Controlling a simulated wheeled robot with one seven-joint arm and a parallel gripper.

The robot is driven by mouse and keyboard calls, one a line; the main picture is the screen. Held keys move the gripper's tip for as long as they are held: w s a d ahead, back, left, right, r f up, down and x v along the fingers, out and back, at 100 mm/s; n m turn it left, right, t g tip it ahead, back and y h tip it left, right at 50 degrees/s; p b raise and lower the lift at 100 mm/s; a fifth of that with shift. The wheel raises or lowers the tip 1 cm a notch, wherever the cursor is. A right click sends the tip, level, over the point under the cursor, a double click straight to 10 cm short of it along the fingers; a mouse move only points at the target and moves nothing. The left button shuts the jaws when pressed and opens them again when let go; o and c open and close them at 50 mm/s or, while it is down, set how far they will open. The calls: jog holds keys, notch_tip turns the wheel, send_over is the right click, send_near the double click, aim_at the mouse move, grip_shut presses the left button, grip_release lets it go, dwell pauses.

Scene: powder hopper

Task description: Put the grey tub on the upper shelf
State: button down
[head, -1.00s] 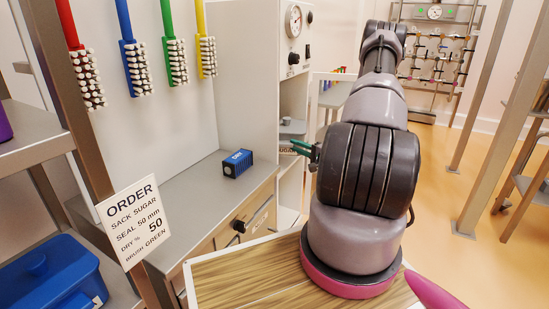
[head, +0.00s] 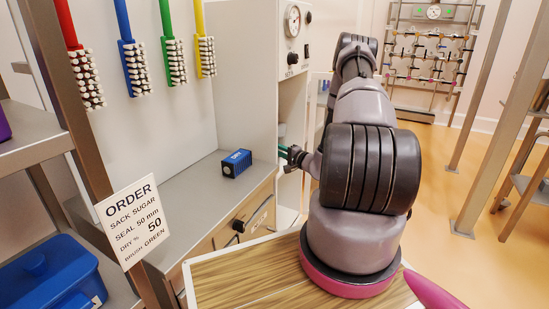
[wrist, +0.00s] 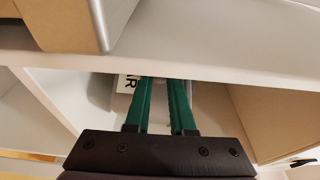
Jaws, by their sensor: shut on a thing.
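In the wrist view my gripper (wrist: 160,84) has its green fingers pointing forward under a pale shelf board (wrist: 190,62). It is shut on the grey tub (wrist: 159,90), of which only a small part shows between and beside the fingertips. In the head view my gripper (head: 284,151) reaches into the shelf bay at the right of the white cabinet. The tub is hidden there behind the cabinet side. I cannot tell from these views which board is the upper shelf.
A white label with black letters (wrist: 128,83) shows beside the left finger. A tan box (wrist: 65,22) is above the board at left, and a tan panel (wrist: 270,120) is at right. A blue block (head: 237,163) lies on the grey counter (head: 185,208).

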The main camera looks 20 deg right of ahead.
jog(key=shift+w+a+f, duration=0.1)
jog(key=shift+w+f, duration=0.05)
jog(key=shift+f, duration=1.7)
jog(key=c, duration=0.8)
grip_release()
jog(key=shift+f, duration=0.15)
jog(key=shift+o, duration=0.2)
